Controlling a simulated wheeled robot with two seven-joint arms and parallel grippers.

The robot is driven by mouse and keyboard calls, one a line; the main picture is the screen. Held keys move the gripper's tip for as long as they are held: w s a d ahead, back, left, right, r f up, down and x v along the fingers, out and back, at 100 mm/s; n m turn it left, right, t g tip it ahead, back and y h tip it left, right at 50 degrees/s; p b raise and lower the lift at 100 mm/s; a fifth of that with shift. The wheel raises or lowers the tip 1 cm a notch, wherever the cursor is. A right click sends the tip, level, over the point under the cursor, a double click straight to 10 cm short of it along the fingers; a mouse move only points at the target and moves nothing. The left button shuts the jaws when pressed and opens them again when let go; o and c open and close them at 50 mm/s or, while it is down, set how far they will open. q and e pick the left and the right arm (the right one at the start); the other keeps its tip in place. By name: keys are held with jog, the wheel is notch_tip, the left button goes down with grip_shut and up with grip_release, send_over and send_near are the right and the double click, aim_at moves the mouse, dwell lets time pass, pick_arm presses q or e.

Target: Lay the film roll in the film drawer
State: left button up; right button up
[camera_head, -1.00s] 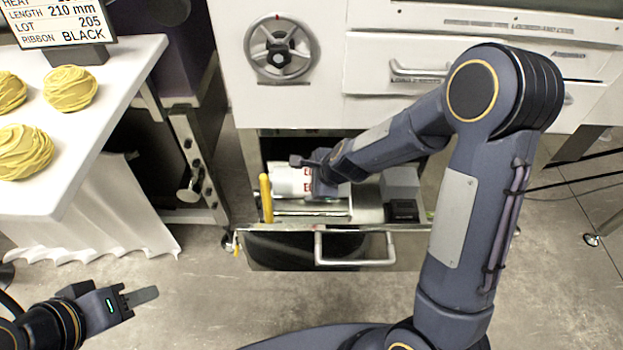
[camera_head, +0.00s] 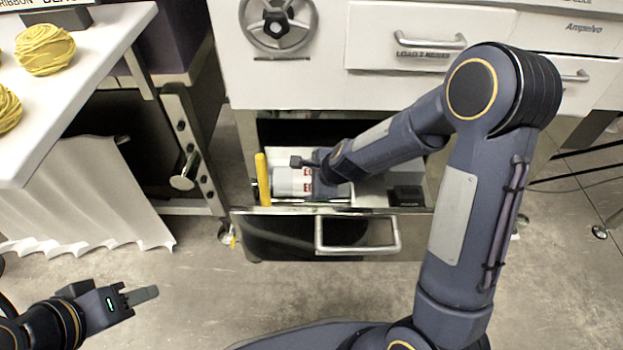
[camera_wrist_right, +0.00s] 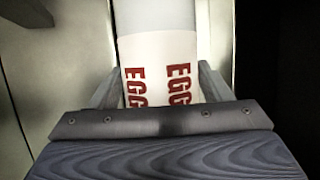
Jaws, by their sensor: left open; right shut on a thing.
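The film roll (camera_head: 292,181) is white and grey with red "EGG" lettering. It lies within the open film drawer (camera_head: 330,211), at the drawer's left part. My right gripper (camera_head: 312,165) reaches down into the drawer and is shut on the roll. In the right wrist view the roll (camera_wrist_right: 160,68) runs between the two fingers, one on each side. Whether the roll rests on the drawer floor cannot be told. My left gripper (camera_head: 142,296) is open and empty, low at the left above the floor, well away from the drawer.
A yellow upright piece (camera_head: 262,180) stands at the drawer's left front. A black box (camera_head: 407,196) sits in the drawer's right part. A handwheel (camera_head: 278,25) and a closed upper drawer (camera_head: 420,45) are above. A white table (camera_head: 80,95) with yellow noodle nests is at left.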

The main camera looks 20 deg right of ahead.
jog(key=o, duration=1.5)
jog(key=shift+r, duration=0.1)
jog(key=p+v, duration=0.3)
jog(key=v, duration=0.4)
jog(key=shift+s+d+r+p, duration=0.15)
jog(key=shift+s+r+p, duration=0.1)
jog(key=shift+p, duration=0.15)
jog(key=shift+w, duration=0.1)
